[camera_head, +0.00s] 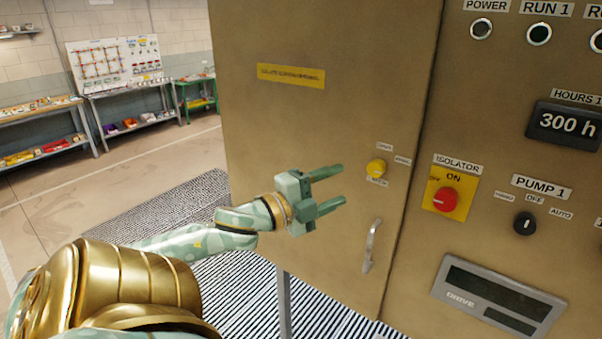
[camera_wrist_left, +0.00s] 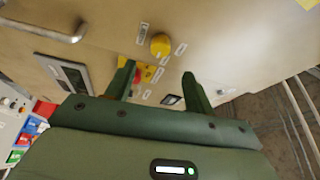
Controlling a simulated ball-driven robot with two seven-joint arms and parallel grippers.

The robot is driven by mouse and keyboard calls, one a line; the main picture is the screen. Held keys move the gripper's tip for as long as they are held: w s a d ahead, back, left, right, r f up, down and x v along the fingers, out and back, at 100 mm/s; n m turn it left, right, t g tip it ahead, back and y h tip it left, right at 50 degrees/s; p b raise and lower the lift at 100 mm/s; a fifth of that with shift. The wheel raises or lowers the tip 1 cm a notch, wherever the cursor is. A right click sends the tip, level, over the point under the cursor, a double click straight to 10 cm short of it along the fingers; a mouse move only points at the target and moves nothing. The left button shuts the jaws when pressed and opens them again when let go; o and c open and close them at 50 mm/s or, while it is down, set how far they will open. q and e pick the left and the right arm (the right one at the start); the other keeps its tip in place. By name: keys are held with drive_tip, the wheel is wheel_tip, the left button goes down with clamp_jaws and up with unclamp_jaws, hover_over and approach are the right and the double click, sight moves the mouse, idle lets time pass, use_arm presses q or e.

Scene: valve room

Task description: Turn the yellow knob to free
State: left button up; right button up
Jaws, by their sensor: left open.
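The yellow knob (camera_head: 376,168) is on the tan cabinet door, with small labels around it too small to read. It also shows in the left wrist view (camera_wrist_left: 161,44), beyond the fingertips. My left gripper (camera_head: 344,184) is open and empty, to the left of the knob in the head view and apart from it. Its two green fingers point toward the door, and they also show in the left wrist view (camera_wrist_left: 158,72). My right gripper is not in view.
A door handle (camera_head: 371,246) is below the knob. Right of it are a red isolator switch (camera_head: 445,199) on a yellow plate, a black pump knob (camera_head: 525,223) and a drive panel (camera_head: 497,297). Shelves (camera_head: 130,85) stand far left. The floor between is clear.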

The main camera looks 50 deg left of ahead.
use_arm(q)
drive_tip(key=s, duration=0.7)
drive_tip(key=shift+a+f+b, duration=0.25)
drive_tip(key=shift+a+b, duration=0.05)
drive_tip(key=shift+b, duration=0.1)
